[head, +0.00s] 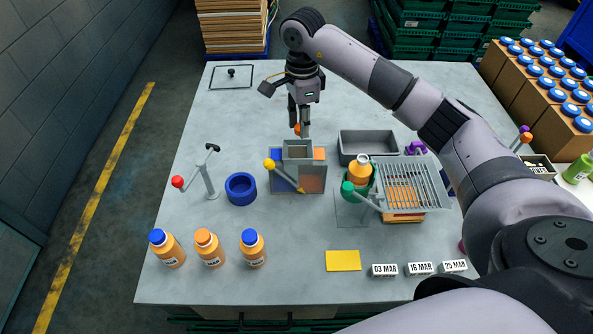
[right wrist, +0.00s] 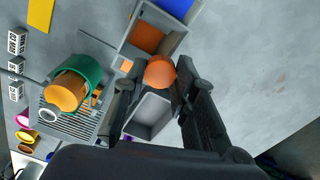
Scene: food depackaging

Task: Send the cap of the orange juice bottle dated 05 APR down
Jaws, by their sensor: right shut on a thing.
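My right gripper (head: 299,126) is shut on an orange cap (head: 297,130), held above and behind the grey sorting box (head: 284,186). In the right wrist view, the orange cap (right wrist: 160,72) sits between the fingers. The box has a square hopper (head: 298,150) on top, a blue left part, an orange right part and a slanted lever with a yellow knob (head: 269,163). My left gripper is not in view.
Several capped bottles (head: 205,250) stand at the front left. A blue ring (head: 241,189), a red-knobbed stand (head: 207,180), a grey tray (head: 368,136) and a slatted rack (head: 412,183) surround the box. Date blocks (head: 420,268) and a yellow card (head: 343,261) lie in front.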

